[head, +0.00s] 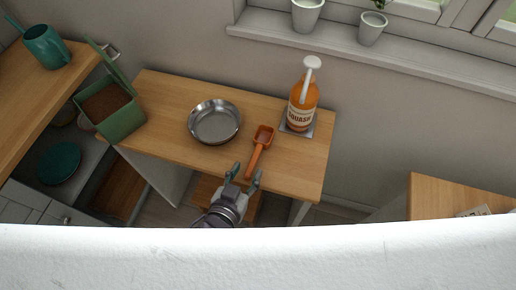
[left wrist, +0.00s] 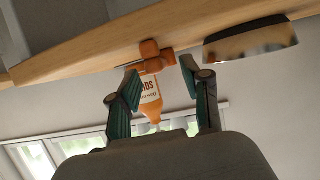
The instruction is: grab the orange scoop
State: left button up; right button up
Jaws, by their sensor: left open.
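The orange scoop (head: 263,139) lies on the wooden table, its handle pointing toward the near edge. In the left wrist view the scoop (left wrist: 152,50) shows at the table's edge, ahead of the gap between the fingers. My left gripper (head: 245,172) is open at the near edge of the table, just short of the handle end. In the left wrist view its fingers (left wrist: 160,75) stand apart with nothing held between them. My right gripper is in neither view.
A steel pan (head: 214,122) sits left of the scoop, and an orange pump bottle (head: 301,108) stands on a grey coaster to its right. A green bin (head: 122,121) is at the table's left end. The wooden surface (head: 290,165) right of the scoop is bare.

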aim_at(250, 167)
pick_arm(q)
jog(key=x, duration=0.4)
jog(key=shift+w+d+p, duration=0.25)
jog(key=shift+p, duration=0.05)
jog(key=shift+s, duration=0.1)
jog(key=shift+c, duration=0.3)
grip_shut()
